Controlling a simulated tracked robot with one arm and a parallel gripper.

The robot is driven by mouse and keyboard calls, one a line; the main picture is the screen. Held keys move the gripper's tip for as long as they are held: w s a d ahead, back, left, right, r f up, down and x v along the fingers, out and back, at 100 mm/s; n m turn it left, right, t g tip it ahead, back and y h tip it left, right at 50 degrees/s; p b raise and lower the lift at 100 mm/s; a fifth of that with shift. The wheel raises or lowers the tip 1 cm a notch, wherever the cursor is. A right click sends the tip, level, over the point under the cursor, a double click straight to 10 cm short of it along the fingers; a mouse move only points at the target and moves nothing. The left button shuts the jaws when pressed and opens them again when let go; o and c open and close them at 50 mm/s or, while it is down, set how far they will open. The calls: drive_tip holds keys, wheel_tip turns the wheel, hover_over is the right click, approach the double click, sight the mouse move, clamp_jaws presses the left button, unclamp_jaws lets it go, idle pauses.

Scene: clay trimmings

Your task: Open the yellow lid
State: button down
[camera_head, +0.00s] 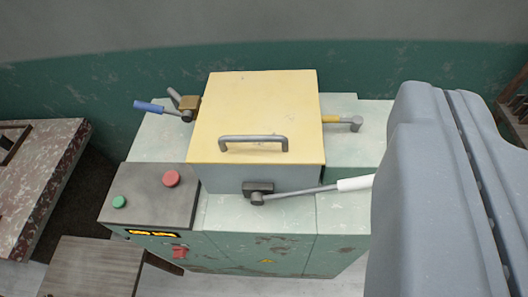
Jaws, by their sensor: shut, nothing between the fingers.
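The yellow lid (256,103) lies flat and looks closed on top of a grey box (265,178) in the middle of the view. A grey bar handle (253,139) stands on the lid near its front edge. The box sits on a pale green machine (262,240). A large grey part of my arm fills the right side and hides what is behind it. The fingers of my gripper are not visible, and nothing touches the lid or its handle.
A white-gripped lever (353,183) sticks out from the box front toward my arm. A blue-gripped lever (149,107) is at left, another lever (342,122) at right. A panel (148,194) has red and green buttons. Brown tables stand at left. Space above the lid looks clear.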

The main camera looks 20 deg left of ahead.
sight(257, 158)
drive_tip(key=w+a+f+m+y+b, duration=0.2)
drive_tip(key=w+a+f+m+y, duration=0.1)
drive_tip(key=w+f+m, duration=0.4)
drive_tip(key=w+a+f+m+y+b, duration=0.2)
drive_tip(key=w+a+f+m+y, duration=0.15)
drive_tip(key=f+m, duration=0.5)
drive_tip(key=w+a+f+m+h+b, duration=0.15)
drive_tip(key=a+f+m, duration=0.25)
drive_tip(key=f+m, duration=0.6)
drive_tip(key=w+a+f+m+b, duration=0.3)
drive_tip(key=f+m, duration=0.4)
drive_tip(key=f, duration=0.6)
drive_tip(key=x, duration=0.4)
drive_tip(key=a+x, duration=0.1)
drive_tip(key=x, duration=0.3)
drive_tip(key=shift+s+a+r, duration=0.2)
drive_tip(key=shift+w+a, duration=0.1)
drive_tip(key=shift+w, duration=0.3)
drive_tip(key=shift+r+h, duration=0.25)
drive_tip(key=shift+h, duration=0.05)
